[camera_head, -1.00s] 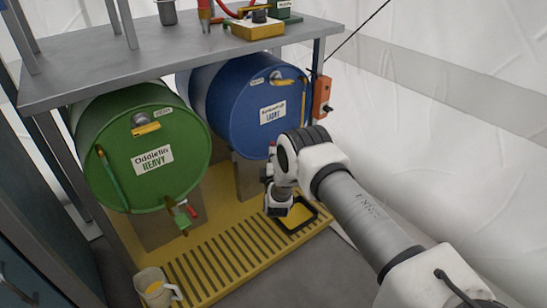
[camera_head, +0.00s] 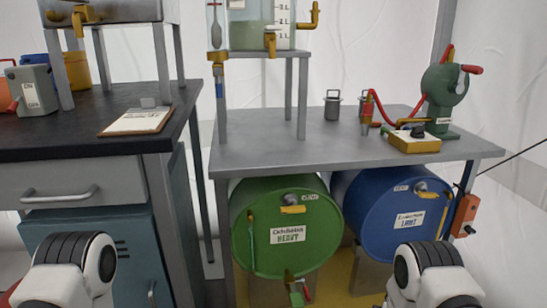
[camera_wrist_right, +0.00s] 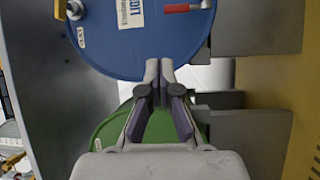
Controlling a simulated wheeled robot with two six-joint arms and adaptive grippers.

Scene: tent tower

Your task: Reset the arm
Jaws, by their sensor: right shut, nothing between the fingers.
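My right gripper (camera_wrist_right: 160,72) shows in the right wrist view with its two fingers together and nothing between them. It faces the blue drum (camera_wrist_right: 140,40) and the green drum (camera_wrist_right: 110,130), apart from both as far as I can tell. In the head view my right arm (camera_head: 432,272) shows only as a rounded joint at the bottom right. My left arm (camera_head: 70,270) shows only as a joint at the bottom left. Both grippers are outside the head view, and no left wrist view is given.
A grey metal table (camera_head: 270,155) stands over the green drum (camera_head: 292,225) and blue drum (camera_head: 400,215). It carries a green hand pump (camera_head: 440,95) with a red hose and a yellow box (camera_head: 414,143). At left is a dark-topped cabinet (camera_head: 75,120) with a clipboard (camera_head: 138,122).

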